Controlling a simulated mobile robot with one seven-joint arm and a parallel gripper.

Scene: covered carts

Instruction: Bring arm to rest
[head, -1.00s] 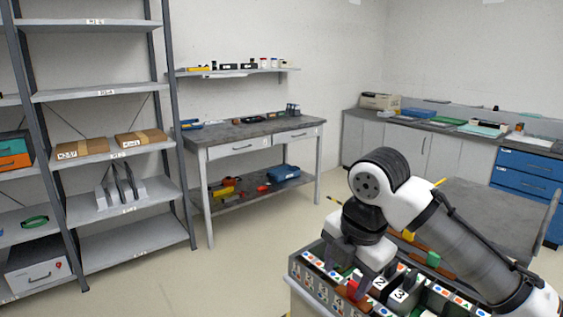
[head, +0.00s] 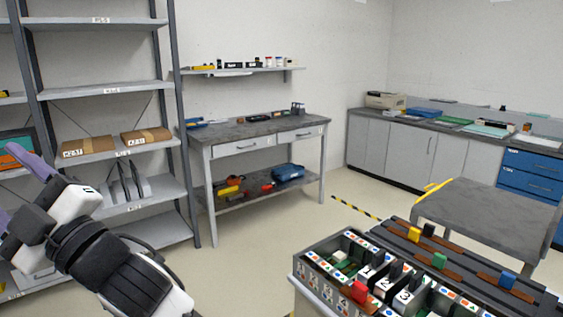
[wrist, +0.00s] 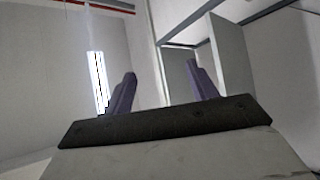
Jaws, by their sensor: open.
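My gripper (head: 12,185) is at the left edge of the head view, raised in front of the shelf rack and well away from the cart. Part of it is cut off by the frame edge. In the wrist view its two purple fingers (wrist: 162,92) stand apart with nothing between them. Behind them are a pale wall, a bright lamp and the frame of a rack. My arm comes up from the bottom left of the head view.
A cart with a compartmented box (head: 318,268) stands at the bottom right, holding several colored blocks and numbered cards. A grey-topped cart (head: 490,210) is behind it. The shelf rack (head: 95,88) is close behind my gripper. A workbench (head: 255,130) stands at the back; the floor between is clear.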

